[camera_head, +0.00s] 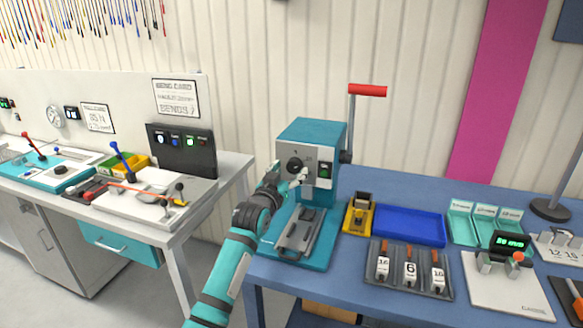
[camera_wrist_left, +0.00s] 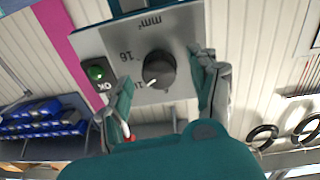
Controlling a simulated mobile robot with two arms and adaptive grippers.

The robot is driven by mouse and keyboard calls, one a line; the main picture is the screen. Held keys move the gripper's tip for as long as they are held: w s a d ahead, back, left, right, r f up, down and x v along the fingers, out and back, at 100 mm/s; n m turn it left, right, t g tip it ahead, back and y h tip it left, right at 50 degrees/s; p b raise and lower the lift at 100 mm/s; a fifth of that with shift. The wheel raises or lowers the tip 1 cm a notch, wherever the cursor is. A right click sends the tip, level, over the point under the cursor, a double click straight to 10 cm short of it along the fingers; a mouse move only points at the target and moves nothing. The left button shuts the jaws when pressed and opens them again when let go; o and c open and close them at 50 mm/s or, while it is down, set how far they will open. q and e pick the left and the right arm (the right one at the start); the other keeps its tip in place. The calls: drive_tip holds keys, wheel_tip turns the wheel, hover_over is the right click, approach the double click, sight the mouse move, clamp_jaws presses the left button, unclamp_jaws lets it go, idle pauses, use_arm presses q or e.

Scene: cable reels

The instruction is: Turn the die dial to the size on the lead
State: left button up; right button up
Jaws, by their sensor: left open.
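The die dial (camera_head: 294,164) is a round black knob on the grey front plate of the teal press (camera_head: 312,132). In the left wrist view the dial (camera_wrist_left: 158,69) shows upside down, with a white pointer mark at its lower left and printed numbers around it, one reading like 16. My left gripper (camera_head: 288,176) is at the press front. In the left wrist view my left gripper (camera_wrist_left: 165,88) is open, one finger on each side of the dial, with visible gaps. Three leads (camera_head: 410,270) with tags 16, 6 and 10 lie in a grey rack. My right gripper is out of view.
A green-lit indicator (camera_wrist_left: 97,72) marked OK sits beside the dial. A red-handled lever (camera_head: 367,90) rises at the press's right. A yellow holder (camera_head: 359,214) and blue tray (camera_head: 408,226) stand on the blue table. A white bench (camera_head: 225,170) is at the left.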

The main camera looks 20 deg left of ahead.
use_arm(q)
drive_tip(key=shift+w+d, duration=0.1)
drive_tip(key=shift+w, duration=0.75)
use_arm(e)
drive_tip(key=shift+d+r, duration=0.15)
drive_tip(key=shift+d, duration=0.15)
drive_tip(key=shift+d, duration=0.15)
use_arm(q)
drive_tip(key=c, duration=1.1)
drive_tip(key=shift+c, duration=0.3)
